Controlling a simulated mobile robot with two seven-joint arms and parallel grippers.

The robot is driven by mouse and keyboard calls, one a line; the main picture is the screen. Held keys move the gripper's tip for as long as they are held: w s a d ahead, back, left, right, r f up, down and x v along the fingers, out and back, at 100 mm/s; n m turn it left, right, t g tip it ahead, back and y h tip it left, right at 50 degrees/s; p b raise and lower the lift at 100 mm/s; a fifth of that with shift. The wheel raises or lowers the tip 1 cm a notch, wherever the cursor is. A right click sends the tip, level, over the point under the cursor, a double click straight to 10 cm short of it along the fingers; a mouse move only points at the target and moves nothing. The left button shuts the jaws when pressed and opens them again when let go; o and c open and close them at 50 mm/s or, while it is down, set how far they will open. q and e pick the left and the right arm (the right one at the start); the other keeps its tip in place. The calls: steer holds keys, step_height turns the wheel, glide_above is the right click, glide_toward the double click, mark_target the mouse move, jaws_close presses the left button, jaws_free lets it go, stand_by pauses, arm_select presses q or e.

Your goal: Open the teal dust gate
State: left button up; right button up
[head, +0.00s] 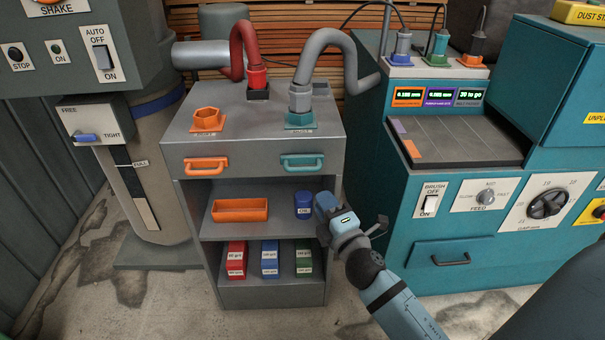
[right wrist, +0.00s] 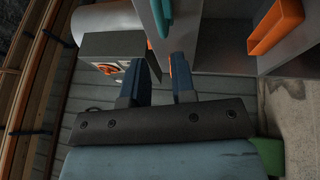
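The teal handle (head: 302,162) is on the right half of the grey cabinet's front, below a teal port (head: 300,120) with a grey hose plugged into it. I take this handle's front as the teal dust gate; it looks flush with the cabinet. My right gripper (head: 327,204) is below and right of the handle, by the cabinet's right edge, apart from the handle. In the right wrist view its two fingers (right wrist: 159,60) are spread with nothing seen between them. A teal bar, likely the handle, shows beyond them (right wrist: 155,28). My left gripper is not in view.
An orange handle (head: 205,164) and open orange port (head: 208,121) are on the cabinet's left. A teal machine (head: 440,225) stands to the right.

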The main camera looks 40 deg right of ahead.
mark_target(302, 170)
steer(key=x, duration=1.1)
steer(key=shift+w, duration=0.25)
steer(key=shift+c, duration=0.4)
steer(key=shift+f, duration=0.1)
jaws_close()
